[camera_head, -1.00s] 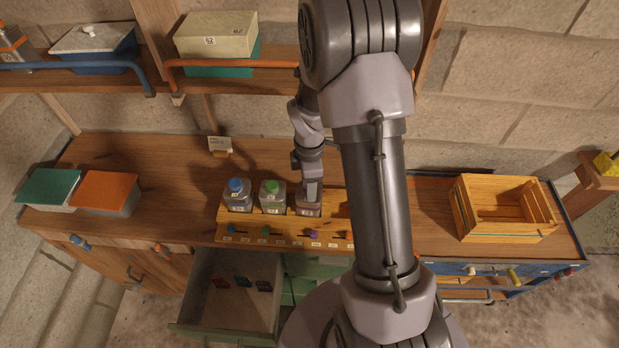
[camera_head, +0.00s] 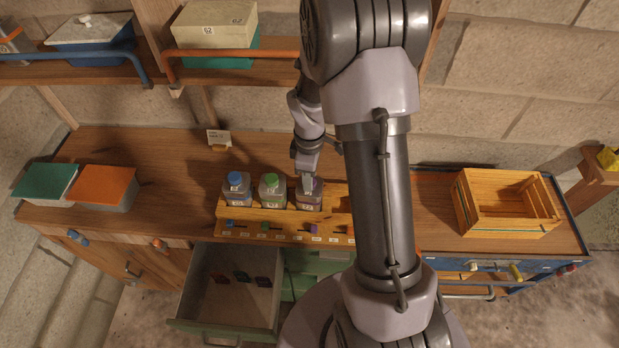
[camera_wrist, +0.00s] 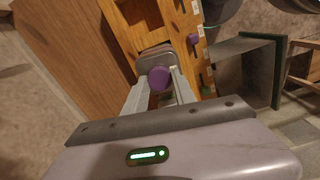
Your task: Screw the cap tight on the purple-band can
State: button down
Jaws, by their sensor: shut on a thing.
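The purple-band can (camera_head: 308,200) stands upright in the third slot of the wooden rack (camera_head: 285,235), to the right of a blue-capped and a green-capped can. My gripper (camera_head: 306,178) is over its top, pointing down; its fingers are hard to make out there. In the wrist view, the purple cap (camera_wrist: 159,79) sits between the fingertips of my gripper (camera_wrist: 159,84), which is shut on it. The grey shoulder of the can (camera_wrist: 154,57) shows beyond the cap. The thread under the cap is hidden.
The blue-capped can (camera_head: 236,188) and green-capped can (camera_head: 271,190) stand close on the left. A drawer (camera_head: 232,285) is open below the bench. A wooden crate (camera_head: 508,205) stands at right, and orange (camera_head: 104,187) and green (camera_head: 46,183) lidded boxes at left.

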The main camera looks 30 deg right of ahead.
jog(key=m, duration=0.2)
jog(key=m+b, duration=0.1)
jog(key=shift+s+f+m, duration=0.15)
jog(key=shift+m, duration=0.25)
jog(key=m+b, duration=0.2)
jog(key=m, duration=0.2)
jog(key=m+b, duration=0.1)
jog(key=m, duration=0.2)
jog(key=shift+m, duration=0.4)
jog(key=m+b, duration=0.1)
jog(key=m, duration=0.3)
jog(key=shift+b, duration=0.3)
jog(key=c, duration=1)
grip_release()
jog(key=shift+o, duration=0.2)
notch_tip(320, 180, up, 8)
jog(key=p, duration=0.5)
jog(key=shift+f+p, duration=0.25)
jog(key=shift+p, duration=0.15)
jog(key=shift+f, duration=0.1)
